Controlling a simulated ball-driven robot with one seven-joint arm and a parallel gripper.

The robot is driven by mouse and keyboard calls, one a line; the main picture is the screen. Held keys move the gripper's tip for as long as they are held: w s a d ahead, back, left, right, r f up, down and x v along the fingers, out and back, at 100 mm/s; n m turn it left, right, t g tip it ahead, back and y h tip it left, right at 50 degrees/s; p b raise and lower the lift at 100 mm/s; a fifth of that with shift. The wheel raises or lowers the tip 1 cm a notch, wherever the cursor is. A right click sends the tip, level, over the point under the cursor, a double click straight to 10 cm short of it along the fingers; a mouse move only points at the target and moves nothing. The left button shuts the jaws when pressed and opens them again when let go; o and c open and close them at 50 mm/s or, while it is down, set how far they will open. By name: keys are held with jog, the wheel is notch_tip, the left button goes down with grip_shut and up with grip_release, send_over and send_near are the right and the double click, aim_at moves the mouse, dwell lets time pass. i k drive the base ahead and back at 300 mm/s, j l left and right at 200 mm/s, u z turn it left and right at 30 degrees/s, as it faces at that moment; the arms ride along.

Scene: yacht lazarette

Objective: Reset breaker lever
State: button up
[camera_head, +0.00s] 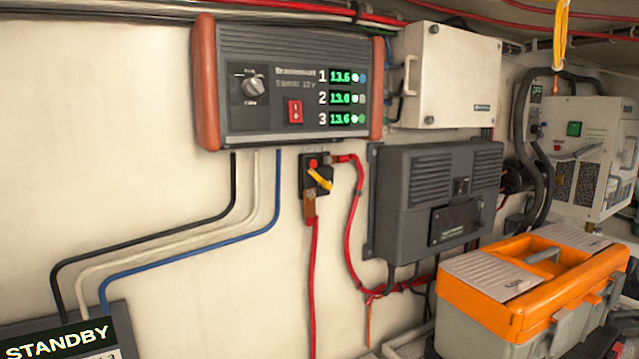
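A small black breaker (314,176) is mounted on the cream wall below the charger unit. Its yellow lever (320,180) slants from upper left down to lower right across the breaker's face. A red button or dot sits just above the lever. A red cable joins the breaker at the upper right, and another red cable runs down from a copper-coloured lug at its bottom. My gripper does not show in this view.
A charger (290,85) with red end caps hangs above the breaker, its green readouts lit. A dark grey box (437,195) and a white box (447,75) are to the right. An orange and grey toolbox (535,285) stands at lower right. A STANDBY panel (65,338) is at lower left. Wall left of the breaker carries cables.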

aim_at(325, 184)
jog(key=i+l, duration=0.3)
jog(key=i+l+z, duration=0.15)
jog(key=i+l, duration=0.15)
jog(key=i, duration=0.15)
